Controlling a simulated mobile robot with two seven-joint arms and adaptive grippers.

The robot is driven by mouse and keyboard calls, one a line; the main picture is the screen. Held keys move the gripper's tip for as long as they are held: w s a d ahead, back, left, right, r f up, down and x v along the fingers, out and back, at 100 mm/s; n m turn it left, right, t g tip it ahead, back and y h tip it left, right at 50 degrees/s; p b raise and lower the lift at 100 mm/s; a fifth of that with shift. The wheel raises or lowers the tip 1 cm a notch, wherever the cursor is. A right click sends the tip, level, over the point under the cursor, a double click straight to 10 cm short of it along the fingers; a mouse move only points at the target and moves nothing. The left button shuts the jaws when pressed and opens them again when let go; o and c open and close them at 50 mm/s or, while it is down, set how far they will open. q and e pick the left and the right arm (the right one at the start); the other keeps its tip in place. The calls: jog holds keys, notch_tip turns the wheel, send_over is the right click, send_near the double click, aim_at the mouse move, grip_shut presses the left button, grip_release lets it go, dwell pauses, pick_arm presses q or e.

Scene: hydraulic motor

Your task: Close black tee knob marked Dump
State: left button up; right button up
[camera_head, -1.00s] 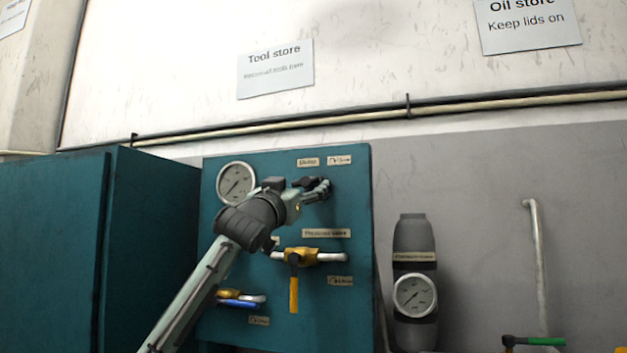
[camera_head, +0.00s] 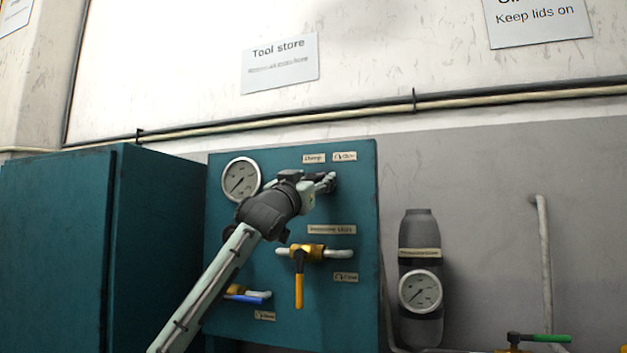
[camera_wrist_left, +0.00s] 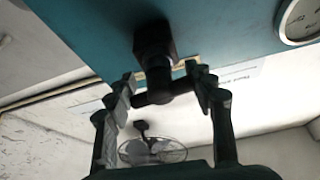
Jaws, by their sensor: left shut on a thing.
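The black tee knob (camera_wrist_left: 158,88) sticks out from the teal panel (camera_head: 358,215) in the left wrist view, its crossbar lying roughly level and slightly tilted. My left gripper (camera_wrist_left: 165,86) has its two fingers at either end of that crossbar, shut on it. In the head view my left gripper (camera_head: 323,184) is at the panel's upper right, just below the Dump label (camera_head: 314,158) and a label with an arrow (camera_head: 343,156). There the gripper and wrist mostly hide the knob. My right gripper is not in view.
A round gauge (camera_head: 241,178) sits left of my wrist. A valve with a yellow handle (camera_head: 299,290) and one with a blue handle (camera_head: 247,299) are lower on the panel. A teal cabinet (camera_head: 60,250) stands left; a grey cylinder with a gauge (camera_head: 420,291) stands right.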

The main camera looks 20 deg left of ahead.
pick_arm(q)
jog(key=shift+c, duration=0.9)
jog(key=shift+m+h, duration=1)
jog(key=shift+m, duration=0.5)
jog(key=shift+c, duration=0.2)
jog(key=o, duration=1.2)
jog(key=v, duration=1.2)
jog(key=shift+s+r, duration=0.1)
jog(key=shift+r, duration=0.1)
